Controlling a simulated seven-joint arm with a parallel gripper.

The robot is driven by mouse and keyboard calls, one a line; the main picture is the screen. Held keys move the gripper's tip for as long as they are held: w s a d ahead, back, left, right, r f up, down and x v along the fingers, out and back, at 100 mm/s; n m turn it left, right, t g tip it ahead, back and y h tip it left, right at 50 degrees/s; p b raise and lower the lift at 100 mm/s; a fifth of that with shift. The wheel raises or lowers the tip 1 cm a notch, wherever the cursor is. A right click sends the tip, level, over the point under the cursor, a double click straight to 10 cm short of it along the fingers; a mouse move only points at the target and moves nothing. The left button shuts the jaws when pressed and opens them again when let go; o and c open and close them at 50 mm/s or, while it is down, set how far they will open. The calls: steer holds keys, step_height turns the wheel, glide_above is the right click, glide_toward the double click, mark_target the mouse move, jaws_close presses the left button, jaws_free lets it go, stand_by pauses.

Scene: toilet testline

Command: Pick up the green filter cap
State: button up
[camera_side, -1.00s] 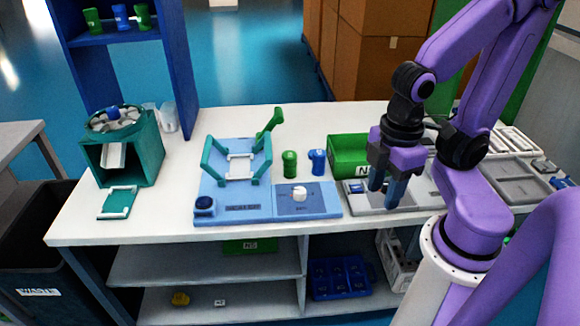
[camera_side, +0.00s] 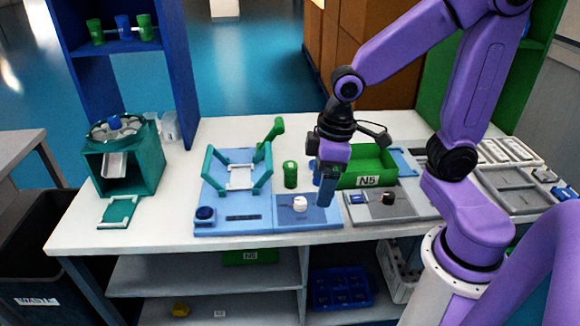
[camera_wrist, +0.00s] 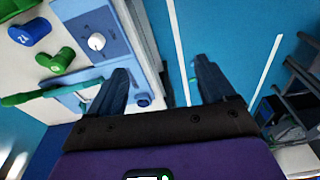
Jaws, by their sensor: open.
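The green filter cap, a small upright green cylinder (camera_side: 290,174), stands on the white table between the light-blue fixture and the green bin. It also shows in the wrist view, at the left, as a green cylinder (camera_wrist: 55,62). My gripper (camera_side: 327,203) is open and empty, pointing down over the right part of the blue knob panel, to the right of the cap and apart from it. In the wrist view my two fingers (camera_wrist: 162,70) are spread with nothing between them. A blue cylinder (camera_wrist: 28,32) stands beside the cap; my gripper mostly hides it in the side view.
The light-blue fixture (camera_side: 213,205) with a raised green lever (camera_side: 272,130) is left of the cap. The blue panel with a white knob (camera_side: 300,204) lies in front. A green bin (camera_side: 366,180) and grey tray (camera_side: 400,206) are to the right.

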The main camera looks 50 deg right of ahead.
steer(key=w+d+f+m+t+h, duration=0.15)
steer(key=w+d+m, duration=0.25)
steer(key=w+d, duration=0.45)
steer(key=w+d+f+m+t, duration=0.1)
steer(key=w+d+f+m, duration=0.35)
steer(key=w, duration=0.75)
steer(key=w+d+f+m, duration=0.2)
steer(key=d+m, duration=0.1)
steer(key=d, duration=0.7)
steer(key=shift+t+h, duration=0.25)
steer(key=shift+h, duration=0.2)
steer(key=x, duration=0.9)
steer(key=shift+w+f, duration=0.2)
steer(key=shift+w, duration=0.15)
steer(key=shift+w+x, duration=0.2)
steer(key=shift+x, duration=3.1)
steer(key=shift+d+r, duration=0.1)
steer(key=c, duration=1.1)
